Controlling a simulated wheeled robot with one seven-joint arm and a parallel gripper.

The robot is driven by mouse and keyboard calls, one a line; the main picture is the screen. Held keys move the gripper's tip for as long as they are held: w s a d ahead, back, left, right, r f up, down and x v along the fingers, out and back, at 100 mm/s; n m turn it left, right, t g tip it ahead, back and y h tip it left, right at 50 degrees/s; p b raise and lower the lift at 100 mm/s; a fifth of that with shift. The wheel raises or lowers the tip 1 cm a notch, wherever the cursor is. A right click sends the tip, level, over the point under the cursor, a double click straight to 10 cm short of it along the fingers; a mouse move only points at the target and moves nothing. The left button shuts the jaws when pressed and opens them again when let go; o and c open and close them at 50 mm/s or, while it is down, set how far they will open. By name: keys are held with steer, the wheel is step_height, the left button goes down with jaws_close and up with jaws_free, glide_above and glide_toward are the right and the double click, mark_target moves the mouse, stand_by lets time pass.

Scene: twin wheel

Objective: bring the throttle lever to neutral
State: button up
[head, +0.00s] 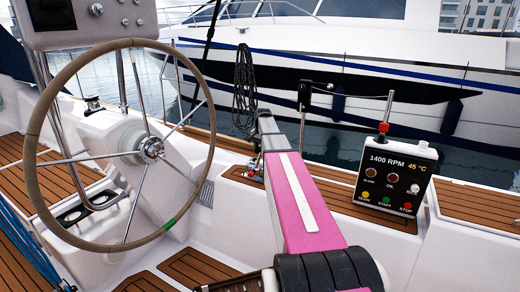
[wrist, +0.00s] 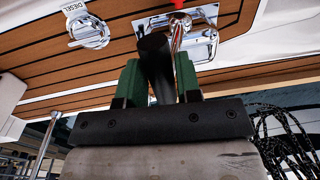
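The throttle lever shows in the wrist view as a black grip (wrist: 153,58) on a chrome stem and base plate (wrist: 203,45), with a red part at the top edge. My gripper (wrist: 158,75) has its two green fingers on either side of the black grip, which leans between them. The grip looks close to the right finger; whether both fingers press on it cannot be told. In the head view, my pink arm (head: 298,205) reaches down toward the side deck and hides most of the lever and my gripper.
The steering wheel (head: 120,145) stands left of my arm. A control box (head: 394,180) reading 1400 RPM and 45 °C, with lamps and buttons, stands right. A diesel filler cap (wrist: 90,30) lies left of the lever. Black coiled rope (head: 245,85) hangs behind my arm.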

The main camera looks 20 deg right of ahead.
jaws_close()
steer(key=shift+g+h, duration=0.4)
steer(key=w+a, duration=0.3)
steer(key=shift+w+a+r, duration=0.35)
steer(key=shift+r, duration=0.05)
steer(key=o, duration=0.7)
jaws_free()
steer(key=shift+r, duration=0.1)
step_height(320, 180, up, 11)
steer(key=shift+f, duration=0.2)
